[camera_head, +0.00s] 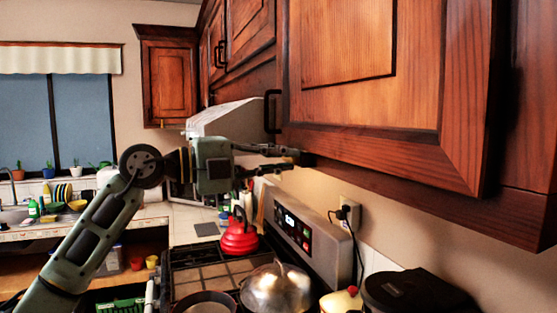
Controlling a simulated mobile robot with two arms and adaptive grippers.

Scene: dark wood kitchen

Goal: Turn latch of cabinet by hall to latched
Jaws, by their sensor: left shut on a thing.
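The large wooden wall cabinet (350,45) fills the upper right, with a dark vertical handle (269,112) at its door's left edge. My left gripper (300,158) reaches in from the left, its fingers at the lower left corner of this cabinet. It is shut on a small dark piece there, which looks like the latch; the fingertips mostly hide it. I cannot tell which way the latch is turned. My right gripper is not in view.
Below are a stove (205,272) with a red kettle (239,236), a pot with a shiny lid (276,289) and a control panel (305,235). A dark pot (412,292) stands at lower right. A white hood (236,120) is behind my gripper.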

